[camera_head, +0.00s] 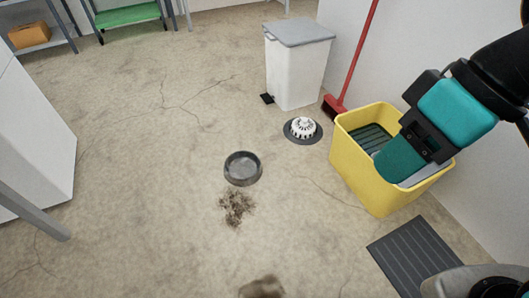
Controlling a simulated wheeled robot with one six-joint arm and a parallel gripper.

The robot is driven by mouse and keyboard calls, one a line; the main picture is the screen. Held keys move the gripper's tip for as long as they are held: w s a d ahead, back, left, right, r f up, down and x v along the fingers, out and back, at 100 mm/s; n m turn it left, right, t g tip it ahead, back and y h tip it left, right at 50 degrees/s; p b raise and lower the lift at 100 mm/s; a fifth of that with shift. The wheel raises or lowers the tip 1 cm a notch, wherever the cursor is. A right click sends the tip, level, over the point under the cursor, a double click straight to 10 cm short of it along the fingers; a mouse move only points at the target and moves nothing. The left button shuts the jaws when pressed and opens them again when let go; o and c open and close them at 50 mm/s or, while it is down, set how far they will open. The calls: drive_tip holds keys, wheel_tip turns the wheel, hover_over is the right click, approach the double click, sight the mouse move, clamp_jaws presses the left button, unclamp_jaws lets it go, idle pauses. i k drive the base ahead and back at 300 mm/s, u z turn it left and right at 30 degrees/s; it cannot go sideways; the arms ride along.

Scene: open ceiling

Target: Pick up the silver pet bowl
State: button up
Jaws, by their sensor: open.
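The silver pet bowl (243,168) is a small round grey dish. It sits upright on the beige floor in the middle of the head view, and no contents can be made out in it. My gripper (383,172) is at the right, in front of the yellow bucket in the picture. It is far to the right of the bowl and apart from it. My gripper is open, and nothing shows between its fingers. Its fingertips are hard to make out against the bucket.
A brown dirt patch (237,207) lies just below the bowl. A dark mat (415,257) lies lower right. Floor left of the bowl is clear.

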sight(242, 168)
drive_tip(key=i, duration=0.75)
drive_tip(key=u, duration=0.8)
drive_tip(key=i, duration=0.7)
drive_tip(key=u, duration=0.6)
